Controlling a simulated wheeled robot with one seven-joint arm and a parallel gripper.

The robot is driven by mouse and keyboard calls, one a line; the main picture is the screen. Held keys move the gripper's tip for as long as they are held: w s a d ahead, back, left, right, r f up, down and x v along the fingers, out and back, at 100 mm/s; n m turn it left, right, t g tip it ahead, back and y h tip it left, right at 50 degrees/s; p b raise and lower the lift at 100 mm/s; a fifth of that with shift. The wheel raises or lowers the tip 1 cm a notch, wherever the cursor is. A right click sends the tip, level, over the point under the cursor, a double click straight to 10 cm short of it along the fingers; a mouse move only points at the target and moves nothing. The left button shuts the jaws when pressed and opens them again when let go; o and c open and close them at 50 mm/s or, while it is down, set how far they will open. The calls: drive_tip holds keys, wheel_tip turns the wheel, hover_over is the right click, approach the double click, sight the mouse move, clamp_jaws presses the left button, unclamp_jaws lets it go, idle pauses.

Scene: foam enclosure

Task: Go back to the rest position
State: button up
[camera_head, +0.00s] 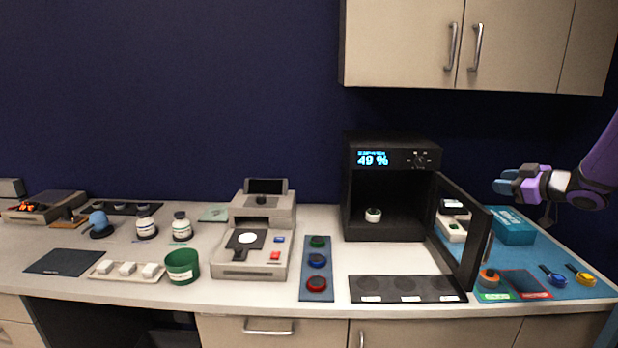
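My gripper (504,186) is at the right of the head view, on the end of my purple and grey arm. It points left, in the air above the right end of the counter, behind and right of the open door of the black chamber. Its blue-grey fingertips show side-on, so I cannot tell whether they are apart. I see no object hanging from it.
The black chamber (390,164) reads 49 % and holds a small white item (373,215). Its door (462,232) stands open towards the front right. A teal box (513,226) sits below my gripper. Wall cabinets (400,45) hang above. The air left of the chamber is clear.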

drive_tip(key=s+a+r+m+h, duration=0.65)
drive_tip(key=s+r+h, duration=0.3)
drive_tip(key=r, duration=0.35)
drive_tip(key=s+a+f+m+g+y, duration=0.1)
drive_tip(key=s+a+g, duration=0.1)
drive_tip(key=s+a, duration=0.3)
drive_tip(key=s+a+f+m+g+y, duration=0.1)
drive_tip(key=s+a, duration=0.4)
drive_tip(key=s, duration=0.9)
drive_tip(key=s+a+f+m+g+y, duration=0.1)
drive_tip(key=s+a+f+g, duration=0.2)
drive_tip(key=s, duration=0.7)
drive_tip(key=a+g, duration=0.2)
drive_tip(key=shift+a, duration=0.4)
